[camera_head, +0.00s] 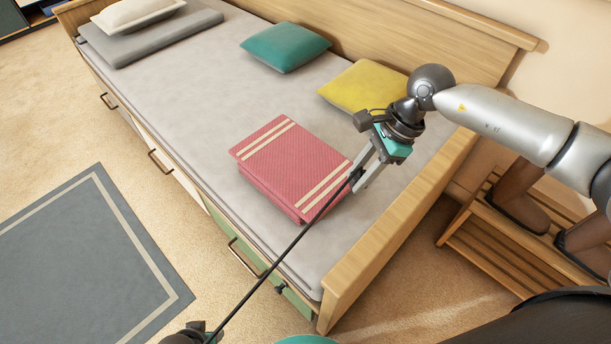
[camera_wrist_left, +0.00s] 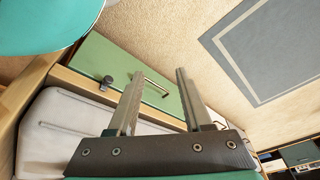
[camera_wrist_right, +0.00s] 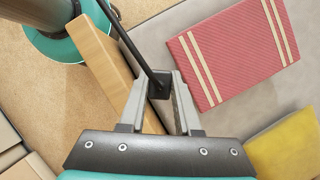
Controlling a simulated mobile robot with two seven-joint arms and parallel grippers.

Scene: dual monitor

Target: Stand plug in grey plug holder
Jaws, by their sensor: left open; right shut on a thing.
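A black plug (camera_wrist_right: 158,88) on a long thin black cord (camera_head: 292,245) is between the fingers of my right gripper (camera_wrist_right: 157,84). In the head view, my right gripper (camera_head: 357,178) is shut on it above the bed, beside the folded red blanket. The cord runs down left toward my left arm. A small dark grey piece (camera_head: 281,287), perhaps the plug holder, sits on the green drawer front; it also shows in the left wrist view (camera_wrist_left: 108,83). My left gripper (camera_wrist_left: 158,78) is open and empty near that drawer. Only part of it shows at the head view's bottom edge.
The bed (camera_head: 213,85) has a folded red blanket (camera_head: 290,168), a teal pillow (camera_head: 285,47) and a yellow pillow (camera_head: 362,88). Its wooden end board (camera_head: 400,215) rises at the right. A slatted wooden bench (camera_head: 500,255) stands beyond it.

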